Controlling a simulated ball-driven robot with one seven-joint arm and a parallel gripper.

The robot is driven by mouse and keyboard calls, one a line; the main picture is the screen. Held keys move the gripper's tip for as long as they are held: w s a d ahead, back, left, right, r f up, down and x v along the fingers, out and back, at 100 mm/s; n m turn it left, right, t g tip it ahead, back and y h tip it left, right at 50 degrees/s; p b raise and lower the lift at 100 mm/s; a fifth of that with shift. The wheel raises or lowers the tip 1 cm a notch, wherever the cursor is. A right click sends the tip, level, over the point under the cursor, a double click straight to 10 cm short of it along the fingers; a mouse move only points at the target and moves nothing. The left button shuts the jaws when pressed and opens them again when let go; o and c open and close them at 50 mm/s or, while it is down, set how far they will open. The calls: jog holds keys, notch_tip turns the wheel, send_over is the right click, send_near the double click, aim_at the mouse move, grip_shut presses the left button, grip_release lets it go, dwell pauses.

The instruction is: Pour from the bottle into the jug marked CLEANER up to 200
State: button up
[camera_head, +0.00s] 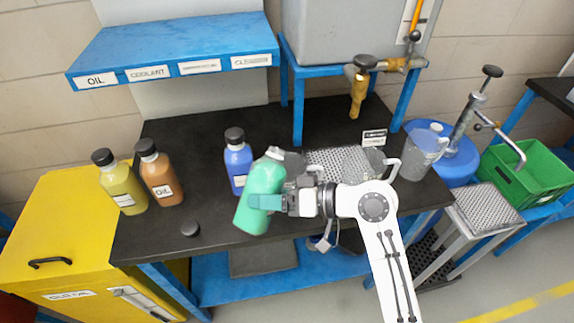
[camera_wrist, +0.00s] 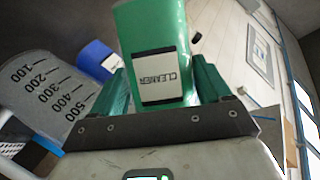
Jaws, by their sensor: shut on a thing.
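My gripper (camera_head: 283,202) is shut on a green bottle (camera_head: 259,197) and holds it tilted above the bench, its top leaning right. In the wrist view the bottle (camera_wrist: 150,22) bears a CLEANER label, seen upside down, between the fingers (camera_wrist: 165,92). A grey translucent jug (camera_wrist: 50,85) with marks from 100 to 500 fills the left of that view. Its liquid level cannot be made out. In the head view a grey shape (camera_head: 293,162) beside the bottle's top is partly hidden. Another translucent jug (camera_head: 424,153) stands at the bench's right end. No CLEANER mark shows on a jug.
A blue bottle (camera_head: 237,162) stands close behind the green one. Yellow (camera_head: 122,188) and orange (camera_head: 159,177) bottles stand left. A metal grating (camera_head: 340,160) and brass tap (camera_head: 359,95) are behind my gripper.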

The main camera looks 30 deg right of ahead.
aim_at(268, 192)
jog(key=shift+a+f+m, duration=0.1)
jog(key=shift+f+m, duration=0.2)
jog(key=shift+s+a+r+m+y+p, duration=0.3)
jog(key=shift+r+m+y+p, duration=0.1)
jog(key=shift+r+m+y, duration=0.15)
dwell(1.1)
jog(key=shift+s+a+f+m+y, duration=0.15)
jog(key=shift+a+m+y, duration=0.1)
jog(key=shift+m, duration=0.5)
dwell(0.5)
jog(key=shift+a+r+m+y+p, duration=0.15)
jog(key=shift+r+m+y+p, duration=0.15)
jog(key=shift+r+m+p, duration=0.5)
dwell(0.8)
jog(key=shift+w+d+r+m+y+p, duration=0.2)
jog(key=shift+d+r+m+y+p, duration=0.1)
jog(key=shift+d+r+m+p, duration=0.4)
dwell(2.5)
